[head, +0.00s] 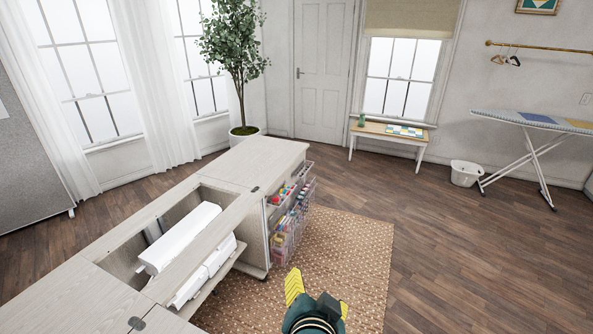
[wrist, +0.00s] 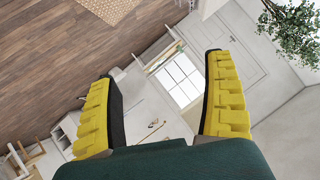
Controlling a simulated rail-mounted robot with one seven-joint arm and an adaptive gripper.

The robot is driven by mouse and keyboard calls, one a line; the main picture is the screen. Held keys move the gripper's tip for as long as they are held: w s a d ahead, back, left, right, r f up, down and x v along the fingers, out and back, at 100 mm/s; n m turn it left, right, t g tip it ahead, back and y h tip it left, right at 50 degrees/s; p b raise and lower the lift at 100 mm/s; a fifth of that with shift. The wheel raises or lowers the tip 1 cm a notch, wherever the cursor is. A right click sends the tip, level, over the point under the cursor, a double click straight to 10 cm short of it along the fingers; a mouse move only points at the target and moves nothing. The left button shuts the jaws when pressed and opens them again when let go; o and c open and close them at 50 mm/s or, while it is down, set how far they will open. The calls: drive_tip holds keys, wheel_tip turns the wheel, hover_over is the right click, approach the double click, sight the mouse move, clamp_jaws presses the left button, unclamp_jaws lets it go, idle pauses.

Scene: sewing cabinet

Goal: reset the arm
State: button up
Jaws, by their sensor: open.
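My gripper (head: 318,288) shows at the bottom of the head view, above the woven rug, with yellow ridged fingers and a dark green body. In the wrist view my gripper (wrist: 162,100) has its two fingers wide apart with nothing between them. Through the gap the wrist view shows the far wall with the window (wrist: 182,80) and door, tilted. Most of my arm is out of the head view.
The sewing cabinet (head: 255,160) stands at left, with a white machine (head: 182,238) in its opening and racks of thread (head: 290,225) on its side. A tan rug (head: 345,250) lies beside it. A bench (head: 390,135), basket (head: 465,173) and ironing board (head: 535,122) stand farther back. The floor at right is clear.

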drive_tip(key=s+d+r+n+t+h, duration=0.1)
drive_tip(key=s+d+r+t, duration=0.15)
drive_tip(key=r, duration=0.25)
drive_tip(key=s+d+r+t, duration=0.2)
drive_tip(key=d+r, duration=0.2)
drive_tip(key=r, duration=0.2)
drive_tip(key=s+a+r+n+t+y, duration=0.1)
drive_tip(key=s+r+n+t, duration=0.3)
drive_tip(key=s+r+t, duration=0.55)
wheel_tip(320, 180, up, 34)
drive_tip(key=w+n+g+p, duration=0.1)
drive_tip(key=g+p, duration=0.2)
drive_tip(key=p, duration=2.7)
drive_tip(key=shift+w+a+n, duration=0.15)
drive_tip(key=shift+w+n, duration=0.15)
drive_tip(key=shift+f, duration=0.1)
drive_tip(key=shift+c, duration=0.3)
